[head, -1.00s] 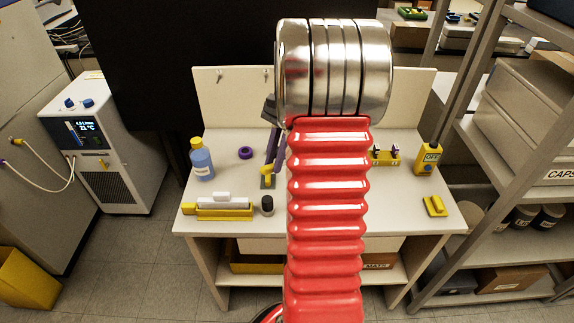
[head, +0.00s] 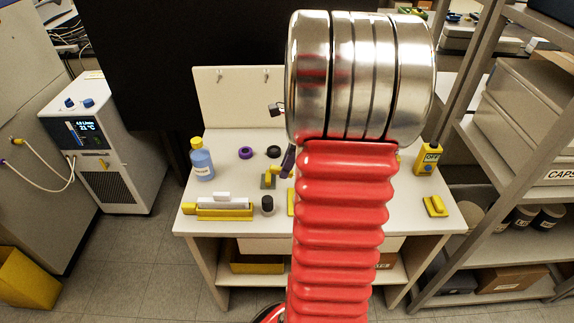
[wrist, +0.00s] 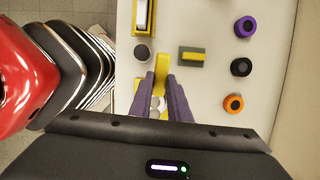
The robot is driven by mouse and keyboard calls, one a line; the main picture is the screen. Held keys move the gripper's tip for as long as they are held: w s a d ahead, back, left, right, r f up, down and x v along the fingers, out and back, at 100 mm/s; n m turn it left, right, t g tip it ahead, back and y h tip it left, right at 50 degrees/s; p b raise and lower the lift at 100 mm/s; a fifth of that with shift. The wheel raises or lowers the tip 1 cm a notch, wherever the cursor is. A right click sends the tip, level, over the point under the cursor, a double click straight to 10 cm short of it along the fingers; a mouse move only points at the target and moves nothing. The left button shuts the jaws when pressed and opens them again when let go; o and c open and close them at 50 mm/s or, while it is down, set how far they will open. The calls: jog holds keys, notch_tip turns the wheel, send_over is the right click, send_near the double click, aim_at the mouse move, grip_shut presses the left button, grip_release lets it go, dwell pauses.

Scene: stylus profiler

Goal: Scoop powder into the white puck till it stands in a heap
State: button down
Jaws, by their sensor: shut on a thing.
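My gripper (wrist: 164,80), with purple fingers, is shut on a yellow tool (wrist: 162,63), probably the scoop. The tool sticks out past the fingertips over the white bench; its bowl and any powder in it cannot be made out. In the head view my gripper (head: 288,162) shows only partly, left of my red arm. A small white rounded thing (wrist: 158,103) shows between the fingers in the wrist view, mostly covered; I cannot tell whether it is the white puck. No heap of powder can be made out.
A grey-green pad with a yellow bar (wrist: 193,56) lies beside the gripper. Purple (wrist: 245,27), black (wrist: 241,67) and orange (wrist: 233,103) rings lie farther back. A dark-capped jar (head: 267,205), yellow-and-white tray (head: 225,213) and blue bottle (head: 201,162) stand left.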

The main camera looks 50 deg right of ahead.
jog(key=shift+f, duration=0.15)
jog(key=shift+f, duration=1.9)
jog(key=shift+s+a+t+h, duration=0.1)
jog(key=shift+a+t+h, duration=0.05)
jog(key=shift+t+h, duration=0.2)
jog(key=shift+s+a+t+h, duration=0.15)
jog(key=shift+t+h, duration=0.2)
jog(key=shift+h, duration=0.2)
jog(key=shift+a+f+t+h, duration=0.1)
jog(key=shift+t+h, duration=0.3)
jog(key=shift+h, duration=0.1)
